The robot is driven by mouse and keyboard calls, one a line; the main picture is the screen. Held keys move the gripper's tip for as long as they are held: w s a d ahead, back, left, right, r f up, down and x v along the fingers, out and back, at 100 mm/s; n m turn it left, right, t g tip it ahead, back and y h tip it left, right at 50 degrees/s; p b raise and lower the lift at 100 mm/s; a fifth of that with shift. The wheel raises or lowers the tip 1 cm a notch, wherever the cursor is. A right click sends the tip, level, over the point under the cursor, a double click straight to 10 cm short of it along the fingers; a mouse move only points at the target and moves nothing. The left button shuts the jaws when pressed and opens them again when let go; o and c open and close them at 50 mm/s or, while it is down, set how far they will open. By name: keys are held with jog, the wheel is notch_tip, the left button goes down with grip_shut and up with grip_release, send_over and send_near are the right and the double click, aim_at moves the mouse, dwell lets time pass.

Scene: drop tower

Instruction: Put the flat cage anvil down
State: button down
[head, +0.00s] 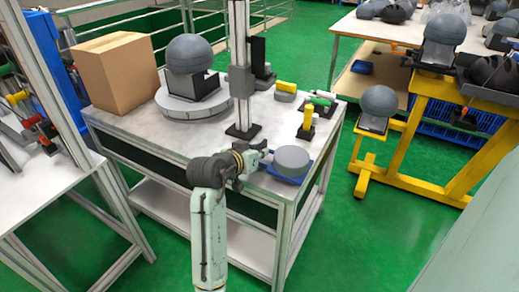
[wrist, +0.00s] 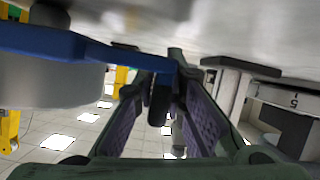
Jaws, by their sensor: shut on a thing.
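The flat cage anvil (head: 292,160) is a short grey disc on a blue plate, at the front right corner of the grey table. My gripper (head: 264,155) is at the plate's left side. In the wrist view the grey disc (wrist: 50,82) and its blue plate (wrist: 85,45) show upside down at the left. My gripper (wrist: 165,95) is shut on the narrow blue handle that runs out from the plate. The plate is close to the table top; I cannot tell whether it touches.
The drop tower column (head: 240,70) stands behind my gripper on the table (head: 150,135). A round grey base (head: 190,105) carries a headform, beside a cardboard box (head: 118,75). Yellow-handled (head: 308,118) and green-handled (head: 320,101) items stand behind the anvil. The table's edges are close to it.

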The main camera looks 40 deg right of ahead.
jog(key=shift+r, duration=0.15)
jog(key=c, duration=2.1)
grip_release()
jog(key=shift+f, duration=0.2)
jog(key=o, duration=0.4)
jog(key=shift+o, duration=0.2)
jog(key=shift+r, duration=0.1)
jog(key=b+v, duration=0.1)
jog(key=v, duration=1.1)
